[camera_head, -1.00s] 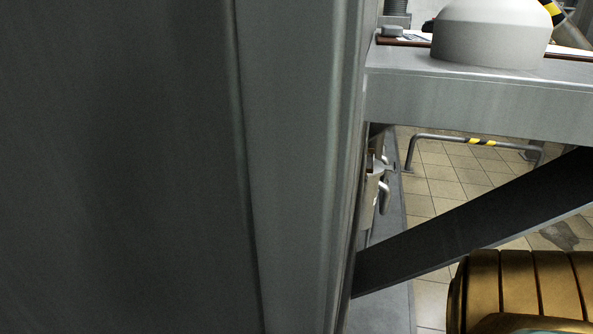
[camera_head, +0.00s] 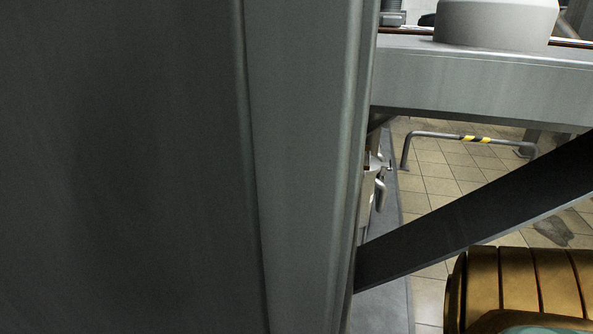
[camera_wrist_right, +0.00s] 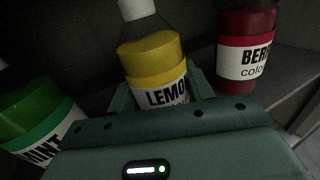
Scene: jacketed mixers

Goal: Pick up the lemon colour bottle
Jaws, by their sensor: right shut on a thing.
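The lemon colour bottle (camera_wrist_right: 150,52) is in the middle of the right wrist view, yellow with a white label reading "LEMO" and a pale cap cut off at the top. It tilts slightly in the picture. My right gripper (camera_wrist_right: 160,90) is shut on it, with a green finger on each side. The lower part of the bottle is hidden behind the gripper body. The head view shows neither the bottle nor either gripper.
A green mint bottle (camera_wrist_right: 35,110) stands left of the lemon bottle and a red berry bottle (camera_wrist_right: 247,50) stands right, both close by. In the head view a large grey panel (camera_head: 120,170) blocks the left; a grey bench (camera_head: 480,85) and tiled floor (camera_head: 440,175) lie right.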

